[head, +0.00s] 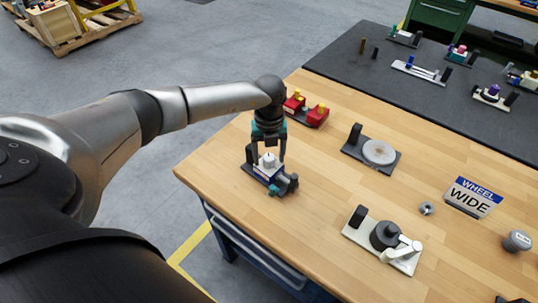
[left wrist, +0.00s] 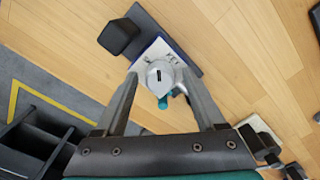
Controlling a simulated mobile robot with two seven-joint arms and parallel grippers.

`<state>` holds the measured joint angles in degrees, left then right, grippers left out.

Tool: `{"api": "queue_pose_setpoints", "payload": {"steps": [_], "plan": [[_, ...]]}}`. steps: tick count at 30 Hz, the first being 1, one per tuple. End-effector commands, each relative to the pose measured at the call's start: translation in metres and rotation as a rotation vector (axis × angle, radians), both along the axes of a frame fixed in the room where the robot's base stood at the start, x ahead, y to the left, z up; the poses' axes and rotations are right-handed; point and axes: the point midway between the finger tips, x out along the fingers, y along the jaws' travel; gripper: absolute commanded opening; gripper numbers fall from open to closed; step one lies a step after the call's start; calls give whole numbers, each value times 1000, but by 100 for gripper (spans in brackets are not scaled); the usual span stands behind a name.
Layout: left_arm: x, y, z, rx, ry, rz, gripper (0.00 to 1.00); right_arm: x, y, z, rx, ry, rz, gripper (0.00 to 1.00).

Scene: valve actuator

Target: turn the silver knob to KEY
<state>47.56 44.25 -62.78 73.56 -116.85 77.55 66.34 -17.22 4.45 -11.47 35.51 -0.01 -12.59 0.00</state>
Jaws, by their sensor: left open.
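The silver knob (head: 268,160) sits on a small dark base plate near the left edge of the wooden table. In the left wrist view the knob (left wrist: 161,82) is round and grey with a short dark mark on top. My left gripper (head: 268,156) points down over the knob. Its two fingers stand open on either side of the knob in the left wrist view (left wrist: 160,78), and I cannot tell whether they touch it. My right gripper is not in view.
A black block (left wrist: 118,37) stands on the same plate. Around it on the wooden table (head: 315,205) are a red device (head: 316,116), a round white dial (head: 378,152), a black wheel device (head: 384,234) and a "WHEEL WIDE" sign (head: 472,198). Bare wood lies between them.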

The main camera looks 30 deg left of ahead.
Motion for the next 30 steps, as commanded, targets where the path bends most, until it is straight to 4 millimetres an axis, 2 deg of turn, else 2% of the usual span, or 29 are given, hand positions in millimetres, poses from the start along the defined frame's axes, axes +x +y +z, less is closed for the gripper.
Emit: {"api": "queue_pose_setpoints", "payload": {"steps": [3,22,30], "plan": [[0,0,0,-1,1,0,72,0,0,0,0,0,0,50],[0,0,0,-1,1,1,1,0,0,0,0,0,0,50],[0,0,1,0,0,-3,0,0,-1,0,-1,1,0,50]]}}
